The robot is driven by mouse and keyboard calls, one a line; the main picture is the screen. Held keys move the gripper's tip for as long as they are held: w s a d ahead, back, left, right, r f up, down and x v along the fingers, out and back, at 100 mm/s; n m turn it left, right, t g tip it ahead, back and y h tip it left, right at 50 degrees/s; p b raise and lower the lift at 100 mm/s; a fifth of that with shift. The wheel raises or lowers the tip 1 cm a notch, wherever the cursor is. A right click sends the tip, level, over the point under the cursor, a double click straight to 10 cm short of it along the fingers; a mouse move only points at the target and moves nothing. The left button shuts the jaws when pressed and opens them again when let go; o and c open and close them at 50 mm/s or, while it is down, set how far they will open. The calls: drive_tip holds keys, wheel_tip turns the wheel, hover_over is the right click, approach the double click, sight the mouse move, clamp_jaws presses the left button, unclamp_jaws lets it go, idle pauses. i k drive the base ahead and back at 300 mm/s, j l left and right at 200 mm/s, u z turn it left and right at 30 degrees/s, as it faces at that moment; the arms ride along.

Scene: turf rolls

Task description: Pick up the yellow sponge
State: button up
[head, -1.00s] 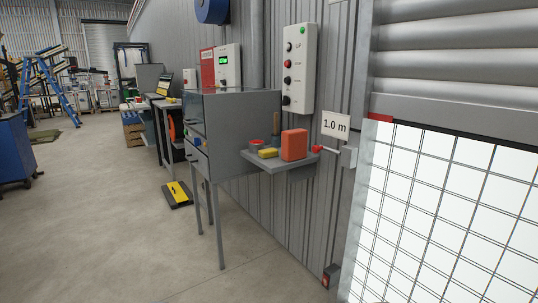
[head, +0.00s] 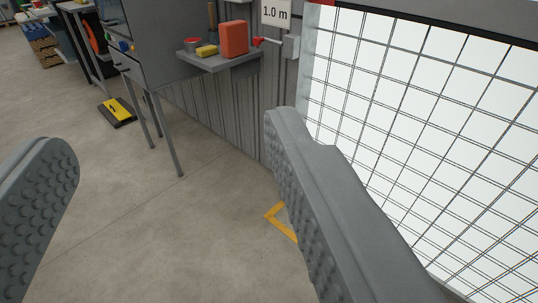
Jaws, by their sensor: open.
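The yellow sponge (head: 206,51) is a small block lying on a grey wall shelf (head: 222,63), in the upper left middle of the head view. An orange-red block (head: 234,38) stands just right of it. A small red-rimmed container (head: 191,44) sits just left of it and behind. My gripper (head: 172,150) is open and empty, its two grey studded fingers wide apart in the lower part of the view. The sponge is well beyond the fingertips, and nothing hides it.
A grey cabinet on legs (head: 150,40) stands left of the shelf. A red-handled lever (head: 265,41) juts from the wall to its right. A gridded bright panel (head: 420,110) fills the right. The concrete floor (head: 130,210) between the fingers is clear.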

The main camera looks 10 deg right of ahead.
sight(207, 52)
drive_tip(key=i+l, duration=0.15)
drive_tip(key=i, duration=0.55)
drive_tip(key=i+l, duration=0.15)
drive_tip(key=i, duration=0.55)
drive_tip(key=i+l, duration=0.15)
drive_tip(key=i, duration=0.55)
drive_tip(key=i+l, duration=0.1)
drive_tip(key=i, duration=0.6)
